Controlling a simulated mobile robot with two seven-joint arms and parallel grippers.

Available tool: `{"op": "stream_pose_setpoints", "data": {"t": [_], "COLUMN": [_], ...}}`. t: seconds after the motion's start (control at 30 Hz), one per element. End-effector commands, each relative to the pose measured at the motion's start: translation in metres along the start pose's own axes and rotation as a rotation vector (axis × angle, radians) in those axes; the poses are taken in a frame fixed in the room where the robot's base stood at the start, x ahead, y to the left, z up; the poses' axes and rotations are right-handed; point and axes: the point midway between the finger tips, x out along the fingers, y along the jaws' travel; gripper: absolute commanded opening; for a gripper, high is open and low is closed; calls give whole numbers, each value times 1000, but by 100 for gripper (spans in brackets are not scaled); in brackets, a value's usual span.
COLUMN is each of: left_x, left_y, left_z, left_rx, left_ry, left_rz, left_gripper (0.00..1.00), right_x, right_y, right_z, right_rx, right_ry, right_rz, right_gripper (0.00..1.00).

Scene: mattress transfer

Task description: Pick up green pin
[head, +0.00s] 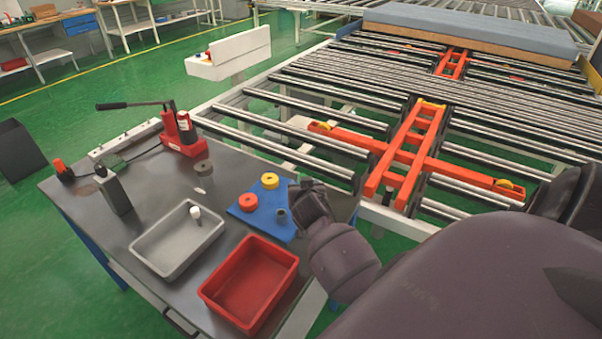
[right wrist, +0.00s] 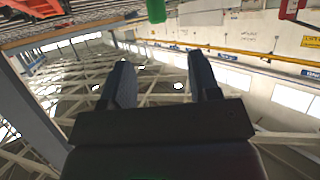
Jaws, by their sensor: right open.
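A green rounded piece (right wrist: 156,10) shows at the top edge of the right wrist view, cut off by the frame; it may be the green pin, but I cannot be sure. No green pin is clear in the head view, where my right gripper covers part of the blue mat (head: 249,220). My right gripper (head: 308,190) is over the right edge of that mat. In the right wrist view its two fingers (right wrist: 163,78) are apart with nothing between them. My left gripper is not in view.
A yellow ring (head: 270,181), an orange-red ring (head: 248,202) and a grey piece (head: 281,215) sit on the mat. A grey tray (head: 160,270) holds a white piece (head: 195,212). A red bin (head: 248,282) is in front. A red hydraulic pump (head: 182,132) stands at the back.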

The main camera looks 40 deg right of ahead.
Motion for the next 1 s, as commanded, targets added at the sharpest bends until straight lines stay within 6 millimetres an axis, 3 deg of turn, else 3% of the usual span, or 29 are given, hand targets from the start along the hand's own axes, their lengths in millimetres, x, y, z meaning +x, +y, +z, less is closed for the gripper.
{"op": "stream_pose_setpoints", "data": {"t": [0.17,0.5,0.77,1.0], "left_x": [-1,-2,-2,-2], "left_y": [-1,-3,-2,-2], "left_z": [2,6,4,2], "left_rx": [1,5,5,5], "left_ry": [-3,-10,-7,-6], "left_rz": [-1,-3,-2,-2], "left_gripper": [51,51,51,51], "right_x": [8,49,60,86], "right_y": [0,0,0,2], "right_z": [0,-1,0,0], "right_rx": [1,0,-1,-1], "right_ry": [2,3,2,2], "right_rz": [0,0,0,0], "right_gripper": [56,56,56,56]}}
